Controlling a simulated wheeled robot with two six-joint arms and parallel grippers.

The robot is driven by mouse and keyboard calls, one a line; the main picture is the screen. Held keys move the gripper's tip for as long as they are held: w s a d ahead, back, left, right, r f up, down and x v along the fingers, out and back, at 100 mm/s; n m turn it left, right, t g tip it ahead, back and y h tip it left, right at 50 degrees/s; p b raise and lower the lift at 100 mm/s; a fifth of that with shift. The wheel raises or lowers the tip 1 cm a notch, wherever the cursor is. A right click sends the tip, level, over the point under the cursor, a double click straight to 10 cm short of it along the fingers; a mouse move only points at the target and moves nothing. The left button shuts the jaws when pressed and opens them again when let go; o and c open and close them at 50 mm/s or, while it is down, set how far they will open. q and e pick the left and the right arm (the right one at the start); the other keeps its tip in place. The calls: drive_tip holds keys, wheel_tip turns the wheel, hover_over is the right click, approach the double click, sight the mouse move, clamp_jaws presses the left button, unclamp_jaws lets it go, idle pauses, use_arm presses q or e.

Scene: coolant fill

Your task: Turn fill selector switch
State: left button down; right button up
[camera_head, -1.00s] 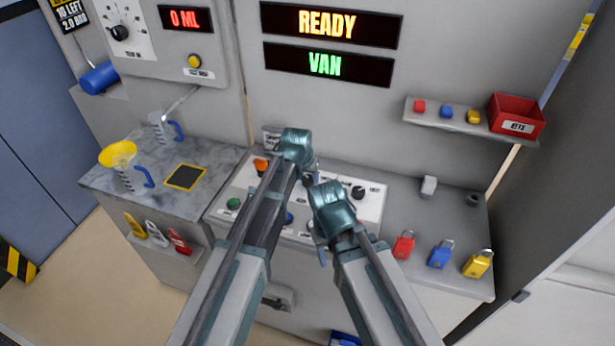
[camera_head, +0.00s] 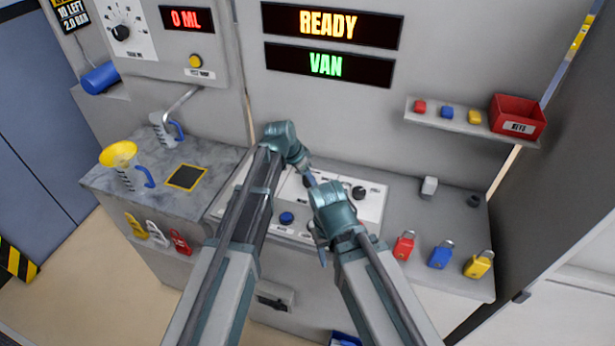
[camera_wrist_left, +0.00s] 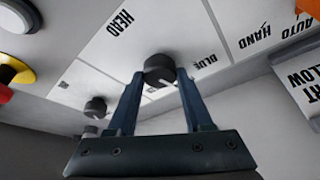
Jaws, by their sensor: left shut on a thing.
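A white control panel (camera_head: 376,206) lies on the grey counter. My left gripper (camera_head: 307,175) reaches down to the panel's middle in the head view. In the left wrist view, the left gripper (camera_wrist_left: 160,82) has its two fingers on either side of a dark round knob (camera_wrist_left: 159,68) and is shut on it. The labels "HEAD" and "BLUE" stand beside this knob. The head view hides the knob behind the gripper. A second black knob (camera_head: 358,192) sits at the panel's right and is free. My right gripper (camera_head: 320,250) hangs over the panel's front edge; its fingertips are unclear.
A blue button (camera_head: 287,218) shows between my arms. Red (camera_head: 404,245), blue (camera_head: 440,255) and yellow (camera_head: 478,265) padlocks are at the counter's right front. A jug with a yellow funnel (camera_head: 120,155) stands at the left. Displays read "READY" (camera_head: 328,25) and "VAN" (camera_head: 326,65).

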use_arm(q)
drive_tip(key=shift+m+g, duration=0.3)
drive_tip(key=shift+m, duration=0.6)
drive_tip(key=shift+c, duration=1.5)
unclamp_jaws()
drive_tip(key=shift+r, duration=0.15)
drive_tip(key=p+v, duration=1.2)
drive_tip(key=v, duration=0.1)
drive_tip(key=shift+a+r+p, duration=0.2)
drive_tip(key=shift+a+p, duration=0.15)
drive_tip(key=shift+a, duration=0.05)
